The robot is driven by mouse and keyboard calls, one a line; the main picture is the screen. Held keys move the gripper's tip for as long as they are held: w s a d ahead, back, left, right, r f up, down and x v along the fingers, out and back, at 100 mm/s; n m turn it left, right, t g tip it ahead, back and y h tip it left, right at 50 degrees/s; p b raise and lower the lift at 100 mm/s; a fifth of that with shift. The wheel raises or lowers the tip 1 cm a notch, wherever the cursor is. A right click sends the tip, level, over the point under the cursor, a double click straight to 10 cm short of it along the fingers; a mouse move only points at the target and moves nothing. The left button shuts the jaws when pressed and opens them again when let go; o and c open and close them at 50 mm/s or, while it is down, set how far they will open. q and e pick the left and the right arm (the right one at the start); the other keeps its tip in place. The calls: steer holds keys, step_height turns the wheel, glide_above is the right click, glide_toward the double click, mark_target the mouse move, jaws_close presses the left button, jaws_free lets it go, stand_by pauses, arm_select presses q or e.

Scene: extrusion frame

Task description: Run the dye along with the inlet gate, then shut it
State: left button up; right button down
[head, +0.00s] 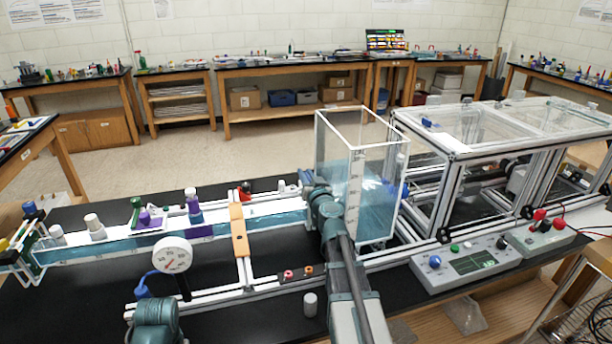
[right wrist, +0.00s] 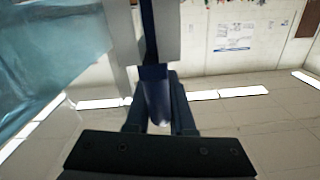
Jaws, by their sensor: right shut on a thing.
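The clear channel (head: 110,246) holds blue water and runs from the left to the tall clear tank (head: 355,140), which is partly filled with blue water. My right gripper (head: 307,182) is at the channel's tank end, shut on a blue handle (right wrist: 155,85), which I take for the inlet gate's. How far the gate is raised is hidden by my arm. A purple patch (head: 200,231) shows at the channel below a purple-and-white bottle (head: 194,208); I cannot tell whether it is dye in the water. My left gripper is not in view.
A round gauge (head: 173,255) stands before the channel, and an orange-brown crosspiece (head: 239,232) spans it. A control box (head: 466,263) with a display sits at the right. Small bottles (head: 94,225) stand along the channel. The black bench top (head: 85,300) has free room at front left.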

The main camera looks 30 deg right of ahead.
steer(key=shift+a, duration=0.1)
step_height(320, 180, up, 2)
steer(key=shift+r+p, duration=0.1)
steer(key=shift+p, duration=1)
steer(key=c, duration=0.8)
jaws_free()
steer(key=shift+s, duration=0.1)
